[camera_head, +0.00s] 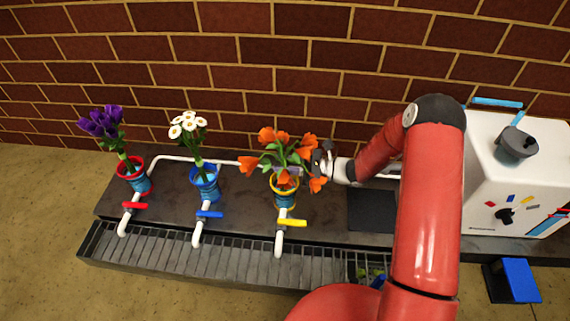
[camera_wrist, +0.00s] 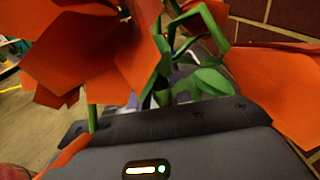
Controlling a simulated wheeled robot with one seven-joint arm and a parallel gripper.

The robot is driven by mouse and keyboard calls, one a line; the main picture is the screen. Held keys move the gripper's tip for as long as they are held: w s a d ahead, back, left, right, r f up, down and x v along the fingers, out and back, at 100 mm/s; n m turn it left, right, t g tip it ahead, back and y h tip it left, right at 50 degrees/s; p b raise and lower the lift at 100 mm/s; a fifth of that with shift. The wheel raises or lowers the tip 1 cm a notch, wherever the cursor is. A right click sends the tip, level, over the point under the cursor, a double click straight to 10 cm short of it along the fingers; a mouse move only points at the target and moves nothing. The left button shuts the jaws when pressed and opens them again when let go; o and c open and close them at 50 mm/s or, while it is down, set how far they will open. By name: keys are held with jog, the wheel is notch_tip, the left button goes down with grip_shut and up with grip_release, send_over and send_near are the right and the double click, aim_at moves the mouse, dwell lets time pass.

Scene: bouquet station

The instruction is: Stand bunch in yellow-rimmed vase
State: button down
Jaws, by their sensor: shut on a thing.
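The orange flower bunch (camera_head: 287,148) stands nearly upright in the yellow-rimmed vase (camera_head: 285,190), with its stems going down inside the rim. My gripper (camera_head: 293,171) reaches in from the right and is shut on the bunch just above the vase. In the wrist view, orange petals (camera_wrist: 110,55) and green stems and leaves (camera_wrist: 200,82) fill the space right in front of my gripper. The fingertips are mostly hidden by the flowers, and I cannot see how deep the stems reach.
A red-rimmed vase (camera_head: 133,176) with purple flowers and a blue-rimmed vase (camera_head: 204,184) with white flowers stand to the left. White taps with coloured handles stand in front, over a grated trough (camera_head: 200,258). A white machine (camera_head: 510,170) is at the right. A brick wall rises behind.

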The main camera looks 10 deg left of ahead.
jog(key=shift+f, duration=0.3)
dwell(0.5)
jog(key=c, duration=1.2)
grip_release()
jog(key=shift+d, duration=0.1)
